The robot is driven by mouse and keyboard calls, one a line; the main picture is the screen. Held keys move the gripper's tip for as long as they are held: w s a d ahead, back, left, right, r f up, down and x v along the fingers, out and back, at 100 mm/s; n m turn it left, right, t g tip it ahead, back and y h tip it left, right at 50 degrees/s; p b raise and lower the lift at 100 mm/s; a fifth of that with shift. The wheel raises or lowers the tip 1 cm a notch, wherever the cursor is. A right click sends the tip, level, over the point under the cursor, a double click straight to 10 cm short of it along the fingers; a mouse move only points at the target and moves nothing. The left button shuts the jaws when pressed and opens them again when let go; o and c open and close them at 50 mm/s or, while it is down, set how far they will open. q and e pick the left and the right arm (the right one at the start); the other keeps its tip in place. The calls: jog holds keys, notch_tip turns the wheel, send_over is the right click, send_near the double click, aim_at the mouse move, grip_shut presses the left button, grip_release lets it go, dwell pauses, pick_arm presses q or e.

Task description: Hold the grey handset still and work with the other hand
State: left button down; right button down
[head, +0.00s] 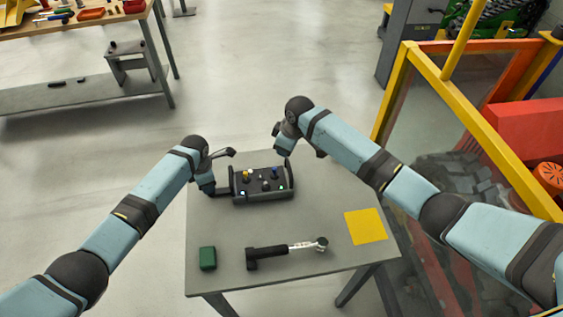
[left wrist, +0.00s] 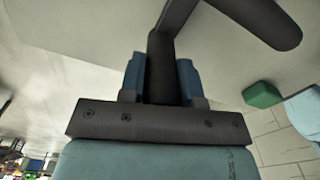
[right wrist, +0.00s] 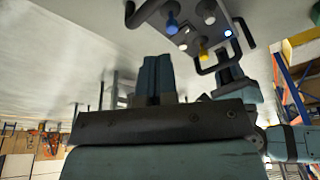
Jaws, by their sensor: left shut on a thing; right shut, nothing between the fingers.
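The grey handset (head: 262,196), a dark box with small sticks, knobs and lit buttons, rests on the small grey table (head: 330,190). My left gripper (head: 212,190) is at its left end, shut on a dark handle. In the left wrist view that handle (left wrist: 160,65) stands between the two blue fingers. My right gripper (head: 284,151) is above the handset's far right side, apart from it. In the right wrist view its fingers (right wrist: 157,75) are together and empty. The handset's face (right wrist: 190,35) also shows there, with blue, white and yellow knobs and lit buttons.
A wrench-like tool with a black grip (head: 268,253), a green block (head: 207,258) and a yellow square (head: 366,226) lie on the near part of the table. A yellow-framed machine (head: 395,95) stands to the right. A workbench (head: 75,28) is at the far left.

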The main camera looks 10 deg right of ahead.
jog(key=shift+w+d+r, duration=0.15)
jog(key=shift+w+r, duration=0.05)
jog(key=shift+r, duration=0.35)
jog(key=shift+w+d+r, duration=0.15)
jog(key=shift+r, duration=0.45)
jog(key=shift+w+d+r, duration=0.15)
jog(key=shift+w+r, duration=0.05)
jog(key=shift+r, duration=0.35)
pick_arm(q)
jog(key=c, duration=0.8)
grip_release()
jog(key=shift+o, duration=0.2)
